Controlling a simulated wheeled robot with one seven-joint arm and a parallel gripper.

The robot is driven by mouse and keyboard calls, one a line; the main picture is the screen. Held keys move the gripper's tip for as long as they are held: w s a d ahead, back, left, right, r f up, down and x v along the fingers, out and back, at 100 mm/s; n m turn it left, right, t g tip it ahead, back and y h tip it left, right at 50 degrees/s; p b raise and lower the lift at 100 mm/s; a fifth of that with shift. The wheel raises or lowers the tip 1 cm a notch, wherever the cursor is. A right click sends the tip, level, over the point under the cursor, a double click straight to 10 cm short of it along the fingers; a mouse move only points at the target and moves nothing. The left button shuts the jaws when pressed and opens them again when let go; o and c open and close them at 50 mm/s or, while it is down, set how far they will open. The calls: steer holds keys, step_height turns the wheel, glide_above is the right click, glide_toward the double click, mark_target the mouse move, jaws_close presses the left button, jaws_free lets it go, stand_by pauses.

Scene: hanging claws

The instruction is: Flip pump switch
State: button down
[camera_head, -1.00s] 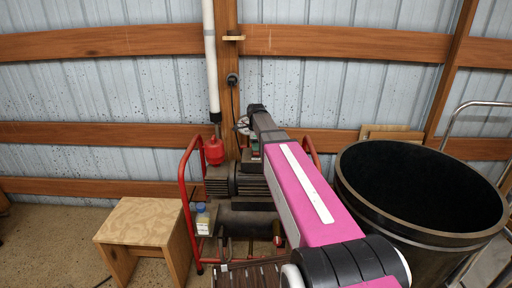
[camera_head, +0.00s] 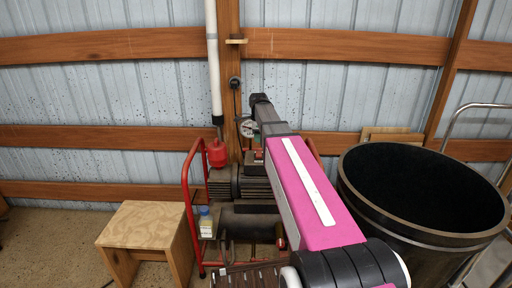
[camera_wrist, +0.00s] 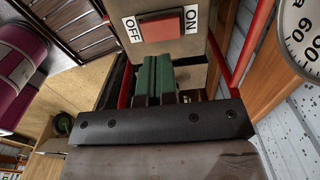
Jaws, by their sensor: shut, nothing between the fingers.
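The pump switch (camera_wrist: 160,26) is a red rocker on a beige plate, at the top of the wrist view, with OFF on its left and ON on its right. My gripper (camera_wrist: 153,60) shows there as two dark green fingers side by side, shut and empty. Its tips appear just below the rocker in the picture; I cannot tell whether they touch it. In the head view, the pump (camera_head: 256,181) sits in a red tube frame (camera_head: 188,190) against the wall.
A round gauge (camera_wrist: 304,35) is close by on the right of the wrist view. A wooden stool (camera_head: 145,224) stands left of the pump, and a large black drum (camera_head: 350,210) stands right.

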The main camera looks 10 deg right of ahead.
step_height(320, 180, up, 8)
stand_by(0.4)
steer(key=shift+w, duration=0.1)
